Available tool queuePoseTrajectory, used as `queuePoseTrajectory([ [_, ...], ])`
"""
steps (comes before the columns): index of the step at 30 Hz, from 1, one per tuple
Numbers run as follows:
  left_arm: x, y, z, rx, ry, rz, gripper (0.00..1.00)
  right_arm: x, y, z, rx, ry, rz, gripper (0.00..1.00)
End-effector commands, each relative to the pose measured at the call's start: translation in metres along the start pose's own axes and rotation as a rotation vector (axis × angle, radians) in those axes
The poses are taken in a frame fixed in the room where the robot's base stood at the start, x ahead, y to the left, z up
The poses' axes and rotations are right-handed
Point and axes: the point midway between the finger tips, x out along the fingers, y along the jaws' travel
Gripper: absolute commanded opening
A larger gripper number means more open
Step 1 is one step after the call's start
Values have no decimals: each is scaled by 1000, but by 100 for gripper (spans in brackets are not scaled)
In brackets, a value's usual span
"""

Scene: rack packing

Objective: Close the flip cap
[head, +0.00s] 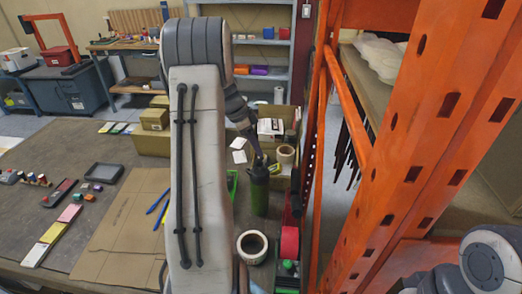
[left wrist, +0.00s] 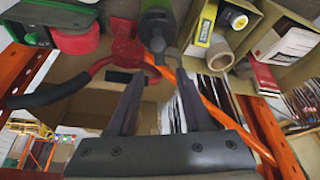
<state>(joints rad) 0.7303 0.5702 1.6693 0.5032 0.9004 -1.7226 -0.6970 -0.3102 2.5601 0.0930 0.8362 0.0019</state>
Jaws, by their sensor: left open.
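A dark green bottle (head: 259,190) stands upright on the table, right of my left arm in the head view. Its dark top is partly covered by my left gripper (head: 256,152), which points down at it from above. In the left wrist view the bottle (left wrist: 157,28) shows at top centre, beyond the fingertips. My right gripper is out of view.
An orange rack (head: 400,150) stands close on the right. Flat cardboard (head: 118,232) covers the table to the left.

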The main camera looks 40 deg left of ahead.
Motion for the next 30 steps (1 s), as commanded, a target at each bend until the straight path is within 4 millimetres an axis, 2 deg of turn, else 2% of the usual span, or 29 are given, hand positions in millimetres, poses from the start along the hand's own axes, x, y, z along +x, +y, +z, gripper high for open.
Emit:
queuePoseTrajectory([
  [3,19,1,0,-1,-1,4,50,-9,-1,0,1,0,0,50],
  [9,38,0,1,-2,0,0,50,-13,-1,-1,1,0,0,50],
  [19,42,-1,3,-3,0,-2,50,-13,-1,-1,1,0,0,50],
  [23,42,-1,3,-3,0,-3,0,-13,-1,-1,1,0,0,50],
  [30,41,-1,2,-3,-5,-2,0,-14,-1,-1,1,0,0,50],
])
